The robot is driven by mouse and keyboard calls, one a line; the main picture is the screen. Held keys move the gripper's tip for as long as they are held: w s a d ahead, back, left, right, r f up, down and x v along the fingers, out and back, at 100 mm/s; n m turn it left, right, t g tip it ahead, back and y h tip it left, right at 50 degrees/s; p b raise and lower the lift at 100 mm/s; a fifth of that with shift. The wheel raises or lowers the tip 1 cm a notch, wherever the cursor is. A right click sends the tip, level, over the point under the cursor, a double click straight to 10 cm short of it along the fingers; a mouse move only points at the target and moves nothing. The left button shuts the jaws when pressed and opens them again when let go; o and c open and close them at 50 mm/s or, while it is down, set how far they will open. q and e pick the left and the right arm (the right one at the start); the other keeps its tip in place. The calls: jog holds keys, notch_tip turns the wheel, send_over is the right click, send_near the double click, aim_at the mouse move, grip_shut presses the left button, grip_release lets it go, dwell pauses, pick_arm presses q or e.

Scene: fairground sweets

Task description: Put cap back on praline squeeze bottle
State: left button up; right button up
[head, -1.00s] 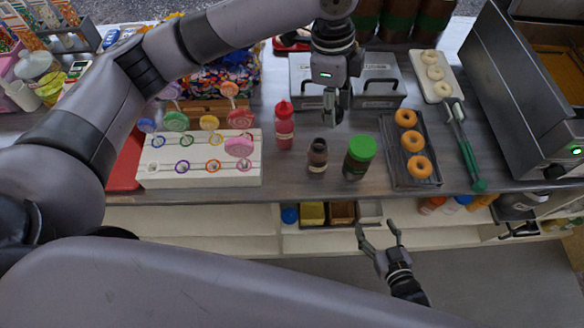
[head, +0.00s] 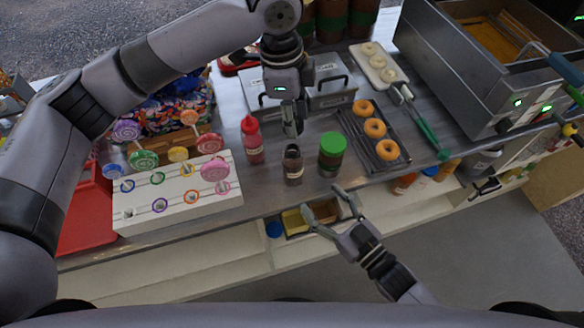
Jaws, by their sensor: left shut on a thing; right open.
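The brown praline squeeze bottle (head: 293,168) stands upright near the front edge of the counter, with a pale label low on its body. My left gripper (head: 292,131) points down just behind and above the bottle's top. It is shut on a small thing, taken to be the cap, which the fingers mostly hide. I cannot tell whether that thing touches the bottle. My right gripper (head: 322,199) is open and empty, in front of the counter's front edge, below and right of the bottle.
A red squeeze bottle (head: 252,141) stands left of the praline bottle, and a green-lidded jar (head: 332,155) close on its right. A lollipop stand (head: 205,205) is at left, a rack of doughnuts (head: 357,143) at right. Steel bins (head: 328,82) stand behind.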

aim_at(299, 176)
jog(key=x, duration=1.2)
jog(key=shift+s, duration=0.1)
jog(key=shift+c, duration=0.2)
grip_shut()
dwell(0.4)
